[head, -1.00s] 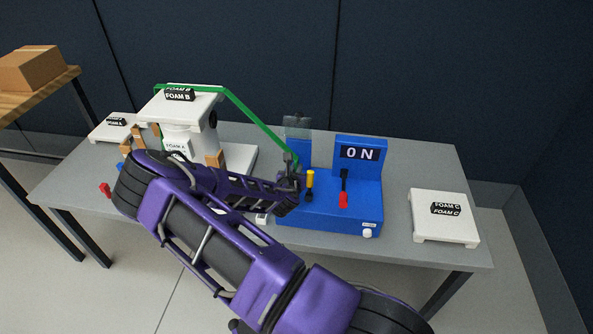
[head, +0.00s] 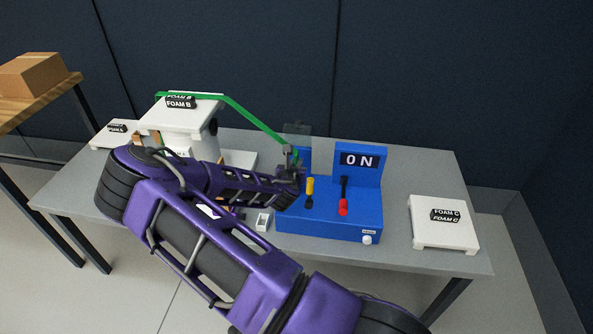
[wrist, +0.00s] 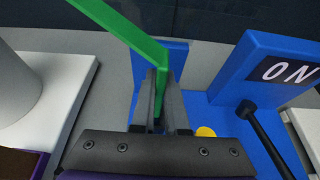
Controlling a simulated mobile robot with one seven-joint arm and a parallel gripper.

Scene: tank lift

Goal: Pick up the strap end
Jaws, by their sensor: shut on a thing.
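The green strap (head: 252,117) runs from over the white stand marked FOAM B (head: 160,117) down to the right. Its lower end lies between the fingers of my gripper (head: 292,158). In the wrist view the strap (wrist: 128,27) comes from the upper left, bends and drops between the two grey fingertips (wrist: 161,98). My gripper is shut on the strap end, just in front of a blue upright panel and left of the blue box's ON display. The very tip of the strap is hidden by the fingers.
The blue box (head: 330,222) has a yellow-topped lever (head: 310,186), a red-handled lever (head: 343,205) and an ON display (head: 359,160). A white FOAM C platform (head: 444,224) stands at right. A small white part (head: 263,222) lies left of the box. A cardboard box (head: 38,74) sits on a side table.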

